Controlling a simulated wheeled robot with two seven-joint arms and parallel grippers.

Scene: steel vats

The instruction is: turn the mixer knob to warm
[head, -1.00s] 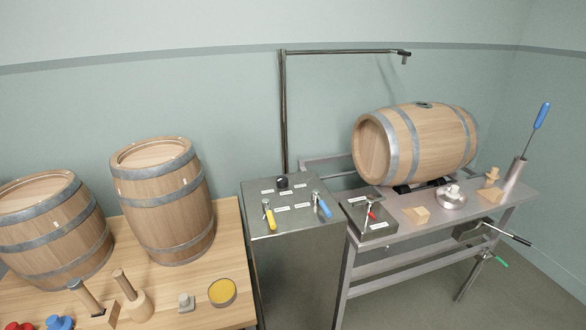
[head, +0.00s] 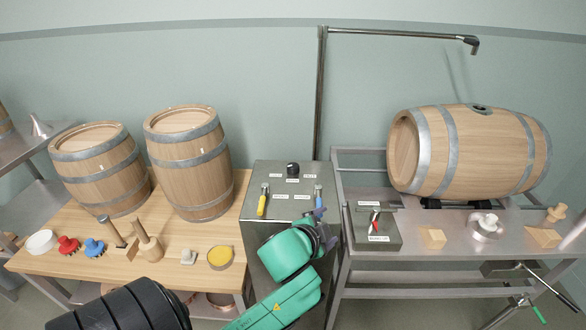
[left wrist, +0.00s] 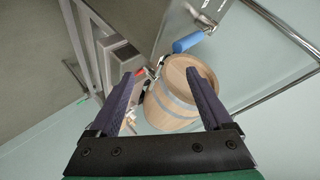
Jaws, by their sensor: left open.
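The mixer knob appears to be the small black knob (head: 292,168) at the back of the steel control cabinet's top (head: 268,210). Small white labels lie around it, too small to read. In front of it are a lever with a yellow handle (head: 262,205) and one with a blue handle (head: 319,197). My left gripper (head: 318,214) is at the cabinet's front right, near the blue handle and apart from the knob. In the left wrist view its jaws (left wrist: 160,74) are open and empty, with the blue handle (left wrist: 190,41) beyond them. My right gripper is not in view.
A steel post with an overhead pipe (head: 319,100) stands behind the cabinet. Right of it, a steel bench carries a barrel (head: 480,150) and a box with a red lever (head: 376,230). Left, a wooden table (head: 60,225) holds two barrels and small tools. Space above the cabinet is clear.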

